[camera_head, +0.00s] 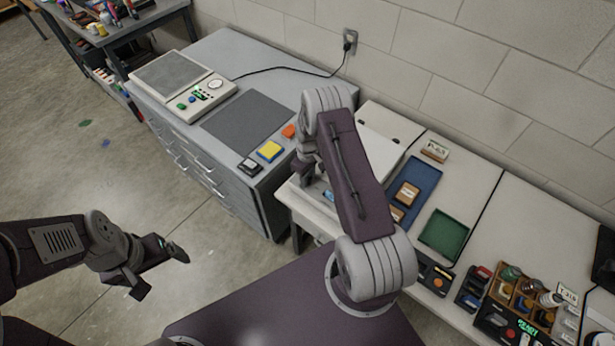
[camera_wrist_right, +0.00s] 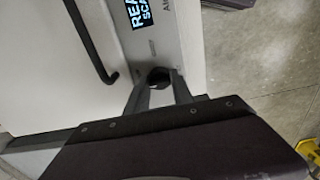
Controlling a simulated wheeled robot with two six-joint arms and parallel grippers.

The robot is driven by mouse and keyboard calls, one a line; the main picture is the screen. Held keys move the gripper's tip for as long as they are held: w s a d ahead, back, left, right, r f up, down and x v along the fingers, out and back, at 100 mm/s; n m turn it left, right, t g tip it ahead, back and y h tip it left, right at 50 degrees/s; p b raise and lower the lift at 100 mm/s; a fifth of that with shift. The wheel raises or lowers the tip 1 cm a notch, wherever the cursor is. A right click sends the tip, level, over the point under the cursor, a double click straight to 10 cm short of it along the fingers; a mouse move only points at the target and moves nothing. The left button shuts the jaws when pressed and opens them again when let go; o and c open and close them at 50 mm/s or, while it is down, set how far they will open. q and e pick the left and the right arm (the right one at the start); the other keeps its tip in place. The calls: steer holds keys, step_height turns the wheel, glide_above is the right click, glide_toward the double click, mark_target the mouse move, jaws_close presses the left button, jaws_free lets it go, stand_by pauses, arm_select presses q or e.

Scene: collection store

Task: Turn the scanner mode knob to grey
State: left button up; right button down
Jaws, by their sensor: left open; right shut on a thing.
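The scanner's pale front panel (camera_wrist_right: 165,35) shows in the right wrist view, with a lit display (camera_wrist_right: 140,12) reading partly "REA… SCA…". The black mode knob (camera_wrist_right: 159,74) sits on that panel below the display. My right gripper (camera_wrist_right: 160,86) is shut on the knob, one finger on each side. The knob's pointer and mode marks are too small or covered to read. My left gripper (camera_head: 162,270) is open and empty above the floor.
A black bent handle (camera_wrist_right: 97,50) lies close to the knob on the white lid. A blue tray (camera_head: 424,178) and a green tray (camera_head: 444,233) lie right of the scanner. A grey drawer cabinet (camera_head: 225,55) stands to its left. Open floor lies around my left gripper.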

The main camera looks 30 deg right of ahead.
steer(key=shift+f, duration=0.1)
steer(key=m+b, duration=0.2)
steer(key=m, duration=0.1)
steer(key=shift+f+m, duration=0.1)
steer(key=shift+m, duration=0.2)
steer(key=m+b, duration=0.1)
steer(key=m, duration=0.3)
steer(key=shift+b, duration=0.4)
steer(key=m+b, duration=0.1)
steer(key=m, duration=0.4)
steer(key=shift+s, duration=0.1)
steer(key=m+b, duration=0.1)
steer(key=m, duration=0.3)
steer(key=shift+m, duration=0.7)
steer(key=c, duration=1.4)
jaws_free()
steer(key=shift+o, duration=0.2)
